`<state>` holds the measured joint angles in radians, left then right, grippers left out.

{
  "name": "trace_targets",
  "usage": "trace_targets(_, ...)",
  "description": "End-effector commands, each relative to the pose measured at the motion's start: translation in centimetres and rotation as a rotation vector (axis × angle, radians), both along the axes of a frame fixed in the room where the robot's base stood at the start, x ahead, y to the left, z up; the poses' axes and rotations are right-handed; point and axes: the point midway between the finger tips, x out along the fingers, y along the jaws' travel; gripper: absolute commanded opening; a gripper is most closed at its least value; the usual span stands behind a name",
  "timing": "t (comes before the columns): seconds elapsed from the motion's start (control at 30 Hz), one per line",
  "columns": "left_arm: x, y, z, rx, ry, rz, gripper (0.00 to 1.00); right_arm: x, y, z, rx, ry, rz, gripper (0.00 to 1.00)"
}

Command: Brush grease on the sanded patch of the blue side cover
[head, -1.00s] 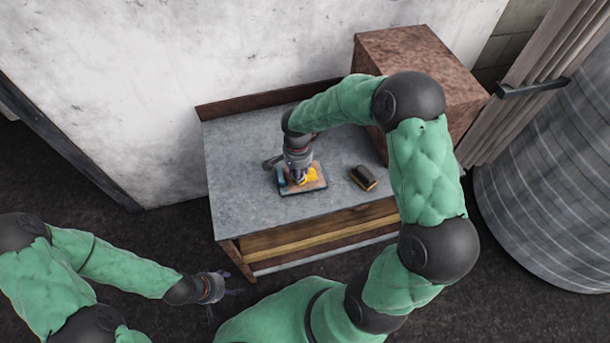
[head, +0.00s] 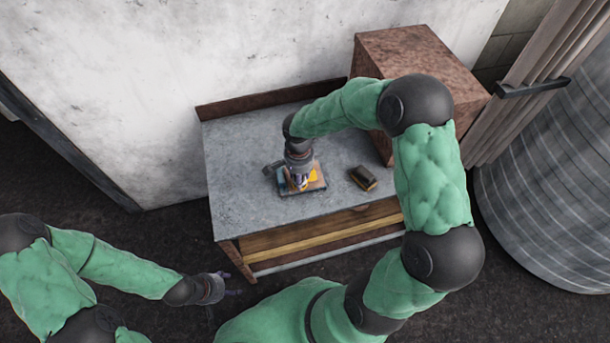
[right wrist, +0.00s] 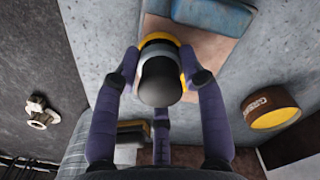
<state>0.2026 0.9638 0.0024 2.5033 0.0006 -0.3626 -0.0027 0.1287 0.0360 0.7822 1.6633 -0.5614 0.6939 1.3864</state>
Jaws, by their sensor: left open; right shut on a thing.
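No sanded patch can be made out. My left gripper (head: 228,288) is open and empty, in front of the bench.
A rusty brown box (head: 420,62) stands at the back right. The bench's left part is clear. A pale fitting (right wrist: 40,112) shows over the dark floor.

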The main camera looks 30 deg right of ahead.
Motion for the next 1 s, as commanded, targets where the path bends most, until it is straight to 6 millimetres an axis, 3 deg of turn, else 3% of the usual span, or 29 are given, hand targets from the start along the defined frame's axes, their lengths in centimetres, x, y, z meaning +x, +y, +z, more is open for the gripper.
trace_targets(0.47, 0.0, 0.0, -0.2, 0.000, 0.000, 0.000, 0.61, 0.3, -0.1, 0.0, 0.000, 0.000, 0.000, 0.05)
trace_targets(1.0, 0.0, 0.0, -0.5, 0.000, 0.000, 0.000, 0.61, 4.3, -1.3, 0.0, 0.000, -0.001, 0.000, 0.05)
